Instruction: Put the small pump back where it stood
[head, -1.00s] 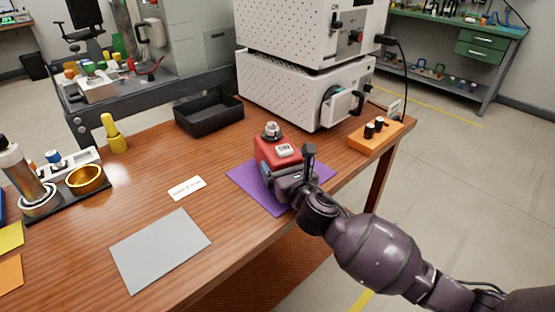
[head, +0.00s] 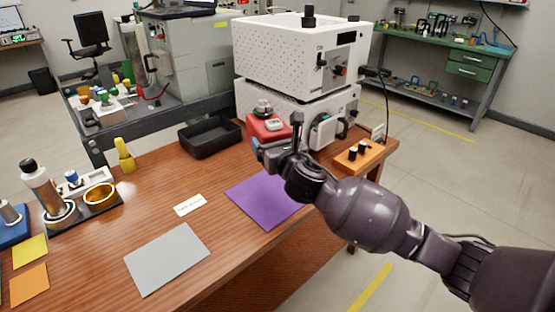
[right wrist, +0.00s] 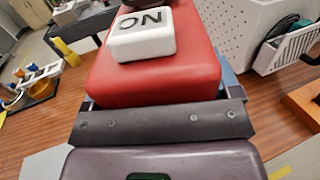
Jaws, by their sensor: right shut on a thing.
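The small pump is a red box (head: 262,128) with a grey metal fitting on top and a white switch marked "ON". My right gripper (head: 274,152) is shut on it and holds it up off the table, at the far edge of the purple mat (head: 264,204). The mat is bare. In the right wrist view the pump's red body (right wrist: 155,75) fills the middle, with the white switch (right wrist: 142,35) on it; the grip itself is partly hidden. A grey mat (head: 168,258) lies empty at the front of the table. My left gripper is out of view.
A white perforated machine (head: 290,62) stands close behind the pump. A black tray (head: 211,150) is to its left, an orange block with black knobs (head: 358,158) to its right. A white label card (head: 188,205) lies left of the purple mat. The table's middle is clear.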

